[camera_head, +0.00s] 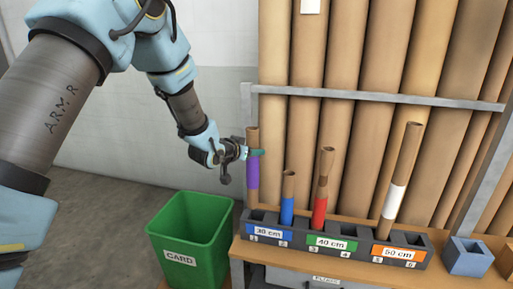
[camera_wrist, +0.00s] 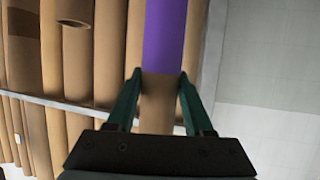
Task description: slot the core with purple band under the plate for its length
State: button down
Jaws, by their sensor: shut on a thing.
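The core with purple band (camera_head: 253,173) is a brown cardboard tube held upright by my gripper (camera_head: 256,153). My gripper is shut on its brown part above the band. In the wrist view, the purple core (camera_wrist: 164,40) stands between the two green fingers (camera_wrist: 159,100). Its lower end is at the left end of the dark rack (camera_head: 276,238), over or at slot 1; I cannot tell whether it is inside. The 30 cm plate (camera_head: 268,232) is blue, the 40 cm plate (camera_head: 325,243) green, the 50 cm plate (camera_head: 398,253) orange.
A blue-banded core (camera_head: 287,207) stands in slot 2, a red-banded core (camera_head: 319,207) in slot 3, a white-banded core (camera_head: 396,200) in slot 5. Slots 4 and 6 look empty. A green CARD bin (camera_head: 190,238) stands left. Tall tubes (camera_head: 340,55) and a metal rail (camera_head: 380,97) are behind.

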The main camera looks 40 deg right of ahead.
aim_at(253, 187)
jog(key=shift+s+d+f+b, duration=0.15)
jog(key=shift+s+f+b, duration=0.05)
jog(key=shift+f+b, duration=1.2)
jog(key=shift+s+d+f+b, duration=0.2)
jog(key=shift+f+b, duration=0.75)
jog(key=shift+f, duration=0.7)
jog(key=shift+s+d+f+b, duration=0.15)
jog(key=shift+f+b, duration=1.05)
jog(key=shift+f, duration=0.35)
jog(key=shift+f+b, duration=1.75)
jog(key=shift+f, duration=0.6)
jog(key=shift+c, duration=1)
grip_release()
jog(key=v, duration=1.1)
jog(key=shift+w, duration=0.15)
